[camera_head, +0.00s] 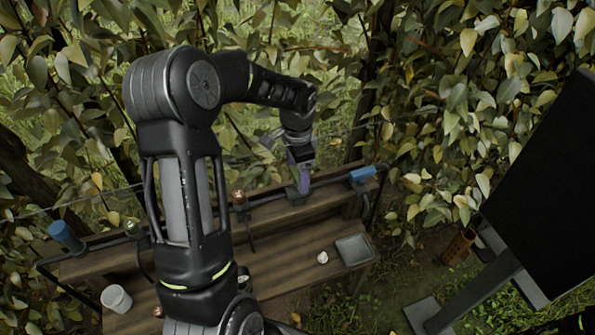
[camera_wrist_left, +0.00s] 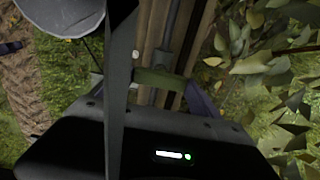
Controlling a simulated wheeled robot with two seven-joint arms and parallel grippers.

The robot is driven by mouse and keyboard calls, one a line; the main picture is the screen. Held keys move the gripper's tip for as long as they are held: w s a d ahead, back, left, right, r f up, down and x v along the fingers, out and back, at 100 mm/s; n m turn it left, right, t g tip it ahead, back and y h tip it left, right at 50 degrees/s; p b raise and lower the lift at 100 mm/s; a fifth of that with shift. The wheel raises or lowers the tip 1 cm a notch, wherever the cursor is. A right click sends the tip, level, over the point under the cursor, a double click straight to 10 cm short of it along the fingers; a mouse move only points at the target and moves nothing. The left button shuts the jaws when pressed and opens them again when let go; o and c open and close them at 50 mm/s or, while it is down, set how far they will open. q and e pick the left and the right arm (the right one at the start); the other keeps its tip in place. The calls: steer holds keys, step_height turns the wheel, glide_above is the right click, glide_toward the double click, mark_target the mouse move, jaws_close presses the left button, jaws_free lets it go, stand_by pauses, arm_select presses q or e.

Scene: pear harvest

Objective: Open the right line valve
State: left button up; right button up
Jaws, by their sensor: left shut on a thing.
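A dark pipe line (camera_head: 330,182) runs along the back of the wooden bench, with a blue end piece (camera_head: 362,173) at its right. My left gripper (camera_head: 304,180) reaches down onto the right part of this line, with a purple finger showing. In the left wrist view, a green valve handle (camera_wrist_left: 158,78) lies crosswise between the fingers of my left gripper (camera_wrist_left: 150,92), over the grey pipe (camera_wrist_left: 168,45). The gripper is shut on this handle. In the head view the handle is hidden by the gripper. My right gripper is not in view.
The wooden bench (camera_head: 290,262) bears a grey tray (camera_head: 353,250), a small white object (camera_head: 322,257) and a white cup (camera_head: 116,298). A blue piece (camera_head: 65,236) sits at the line's left end. A large dark panel (camera_head: 545,180) stands at right. Foliage crowds behind.

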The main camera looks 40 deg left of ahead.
arm_select(q)
steer(key=c, duration=0.4)
steer(key=shift+n, duration=0.4)
steer(key=n+b, duration=0.1)
steer(key=n, duration=0.2)
steer(key=shift+b, duration=0.35)
steer(key=n+b, duration=0.1)
steer(key=n, duration=0.3)
steer(key=shift+n, duration=0.4)
steer(key=n, duration=0.4)
steer(key=shift+n, duration=0.3)
steer(key=n, duration=0.4)
steer(key=shift+n, duration=0.4)
